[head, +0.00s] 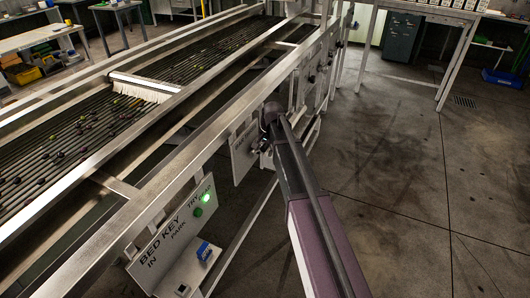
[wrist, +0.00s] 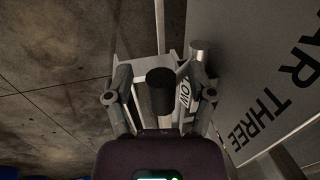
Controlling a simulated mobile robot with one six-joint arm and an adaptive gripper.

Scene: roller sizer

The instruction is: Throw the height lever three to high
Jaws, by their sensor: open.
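In the wrist view, a dark cylindrical grip, apparently the height lever's handle (wrist: 160,92), stands between the two fingers of my gripper (wrist: 160,76). The fingers are spread, with a gap visible on each side of the grip. A pale plate behind it carries a label (wrist: 184,94) reading "OW", partly covered. The grey panel (wrist: 240,85) at right reads "AR THREE", its start cut off. In the head view my gripper (head: 264,142) is at a small side panel (head: 243,153) of the sizer; my arm hides the lever there.
The sizer's long frame rail (head: 225,107) runs above the panels. A nearer panel (head: 178,248) carries "BED KEY", a lit green button (head: 197,212) and a blue block (head: 205,251). Open concrete floor (head: 410,180) lies to the right.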

